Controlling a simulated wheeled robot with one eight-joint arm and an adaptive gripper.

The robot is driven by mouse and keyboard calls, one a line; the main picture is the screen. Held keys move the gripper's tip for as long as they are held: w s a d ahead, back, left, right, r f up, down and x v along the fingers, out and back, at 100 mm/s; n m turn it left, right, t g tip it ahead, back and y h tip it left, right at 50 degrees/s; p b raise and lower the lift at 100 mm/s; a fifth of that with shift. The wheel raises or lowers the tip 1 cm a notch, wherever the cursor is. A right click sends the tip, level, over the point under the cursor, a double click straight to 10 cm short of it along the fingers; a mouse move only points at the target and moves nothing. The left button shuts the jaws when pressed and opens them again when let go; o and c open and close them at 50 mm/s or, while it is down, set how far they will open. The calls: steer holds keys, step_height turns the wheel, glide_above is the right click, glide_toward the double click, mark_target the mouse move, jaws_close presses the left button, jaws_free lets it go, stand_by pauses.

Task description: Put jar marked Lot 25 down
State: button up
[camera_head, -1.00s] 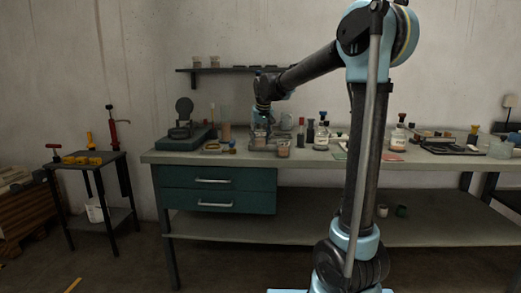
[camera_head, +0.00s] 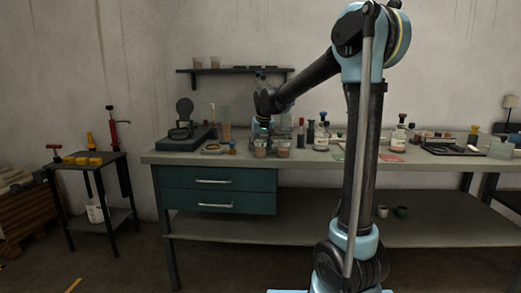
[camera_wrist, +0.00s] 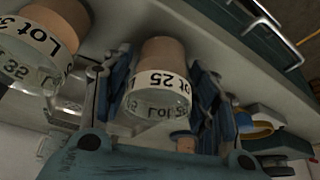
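The jar marked Lot 25 (camera_wrist: 160,82) is a clear jar with brownish contents and a white label band. In the wrist view it sits between the two blue fingers of my gripper (camera_wrist: 164,95), which lie close against both its sides. In the head view the jar (camera_head: 259,148) is at bench height near the front edge, below my gripper (camera_head: 261,128). I cannot tell whether its base touches the workbench (camera_head: 330,157). A second lot jar (camera_wrist: 45,35) stands just beside it; it also shows in the head view (camera_head: 283,149).
Dark bottles and a white-labelled bottle (camera_head: 321,140) stand to the right. A wall shelf (camera_head: 235,71) hangs behind. Bench space right of the second jar is partly clear.

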stand_by(0.3)
steer(key=v, duration=1.7)
steer(key=shift+r, duration=0.15)
